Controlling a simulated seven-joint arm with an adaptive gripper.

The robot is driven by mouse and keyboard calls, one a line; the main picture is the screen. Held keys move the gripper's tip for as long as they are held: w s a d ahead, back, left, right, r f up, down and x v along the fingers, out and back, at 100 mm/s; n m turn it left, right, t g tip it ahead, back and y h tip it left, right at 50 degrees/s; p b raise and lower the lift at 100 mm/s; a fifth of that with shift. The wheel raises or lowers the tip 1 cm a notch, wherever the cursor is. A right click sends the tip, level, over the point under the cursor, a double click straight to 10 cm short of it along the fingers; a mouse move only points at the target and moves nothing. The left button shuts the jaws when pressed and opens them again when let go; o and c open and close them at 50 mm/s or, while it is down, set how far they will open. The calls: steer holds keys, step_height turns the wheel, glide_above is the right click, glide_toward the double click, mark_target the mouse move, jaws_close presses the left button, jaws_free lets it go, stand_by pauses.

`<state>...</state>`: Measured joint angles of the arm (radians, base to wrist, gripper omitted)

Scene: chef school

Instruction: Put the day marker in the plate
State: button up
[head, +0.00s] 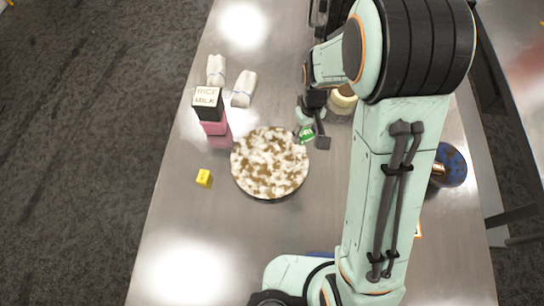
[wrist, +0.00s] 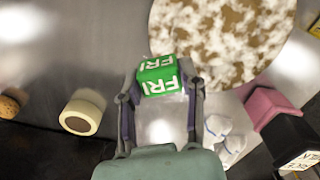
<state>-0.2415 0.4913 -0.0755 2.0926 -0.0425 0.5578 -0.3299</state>
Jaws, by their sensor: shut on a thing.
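The day marker is a green block with white "FRI" lettering (wrist: 158,75), and it also shows in the head view (head: 306,134). My gripper (wrist: 160,88) is shut on it, with one finger on each side. In the head view my gripper (head: 313,138) is just right of the plate's upper right edge, partly hiding the marker. The plate (head: 270,163) is round with a mottled brown and white surface and lies flat on the table. In the wrist view the plate (wrist: 220,40) is beyond and right of the marker. The marker's height above the table is hard to tell.
A pink carton with a black "RICE MILK" top (head: 212,113) stands at the plate's upper left. Two white bundles (head: 243,89) lie behind it. A yellow block (head: 203,177) is left of the plate. A cream cylinder (wrist: 82,112) and a blue dish (head: 453,165) are to the right.

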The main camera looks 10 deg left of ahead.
mark_target(270, 164)
steer(key=s+a+f+n, duration=0.1)
steer(key=s+a+n, duration=0.2)
steer(key=a, duration=0.4)
steer(key=f, duration=0.5)
steer(key=a+f, duration=0.1)
steer(key=f, duration=0.2)
steer(key=o, duration=0.9)
steer(key=shift+o, duration=0.2)
step_height(270, 164, up, 11)
steer(key=s+d+r+m, duration=0.4)
steer(key=s+d+r, duration=0.2)
steer(key=s, duration=0.2)
steer(key=s+d+r+m, duration=0.3)
steer(key=s+d+r, duration=0.3)
steer(key=s, duration=0.3)
steer(key=shift+d+r+m+y, duration=0.25)
steer(key=shift+r+m+y, duration=0.15)
